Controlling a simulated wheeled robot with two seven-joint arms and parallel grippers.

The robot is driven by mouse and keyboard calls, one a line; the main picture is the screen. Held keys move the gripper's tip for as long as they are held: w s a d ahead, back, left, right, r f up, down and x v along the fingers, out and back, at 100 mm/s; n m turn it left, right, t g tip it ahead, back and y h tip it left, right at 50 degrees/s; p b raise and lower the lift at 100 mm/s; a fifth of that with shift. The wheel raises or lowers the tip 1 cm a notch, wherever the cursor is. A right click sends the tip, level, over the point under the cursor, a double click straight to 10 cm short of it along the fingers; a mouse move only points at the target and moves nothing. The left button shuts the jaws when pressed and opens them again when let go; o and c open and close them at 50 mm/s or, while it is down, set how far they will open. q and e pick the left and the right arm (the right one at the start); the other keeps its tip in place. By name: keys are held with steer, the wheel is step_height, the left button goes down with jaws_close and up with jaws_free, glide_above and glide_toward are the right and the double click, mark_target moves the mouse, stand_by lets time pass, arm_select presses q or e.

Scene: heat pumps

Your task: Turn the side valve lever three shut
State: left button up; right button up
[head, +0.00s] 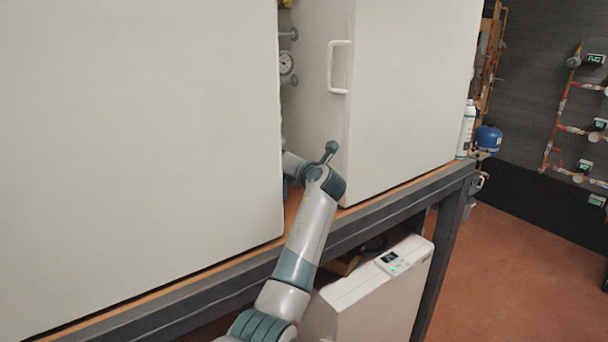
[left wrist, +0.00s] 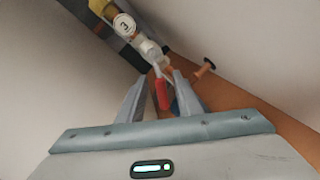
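In the left wrist view, a pipe fitting with a round label "3" (left wrist: 124,25) runs down from the top. A red lever handle (left wrist: 162,93) hangs at its lower end. My left gripper (left wrist: 161,77) is open, with one finger on each side of the red handle. In the head view, one arm of mine reaches into the gap between two white cabinets. Its gripper and the lever are hidden there behind the left cabinet. My right gripper is in neither view.
The left white cabinet (head: 140,130) and right white cabinet (head: 415,85) leave a narrow gap. A white handle (head: 339,67) and a gauge (head: 286,63) are near it. An orange-brown piece (left wrist: 204,68) sticks out right of the fingers. A white unit (head: 375,295) stands below the bench.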

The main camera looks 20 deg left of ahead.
arm_select(q)
steer(key=b+v, duration=0.2)
steer(key=v, duration=1.3)
steer(key=shift+b, duration=0.3)
steer(key=shift+s, duration=0.1)
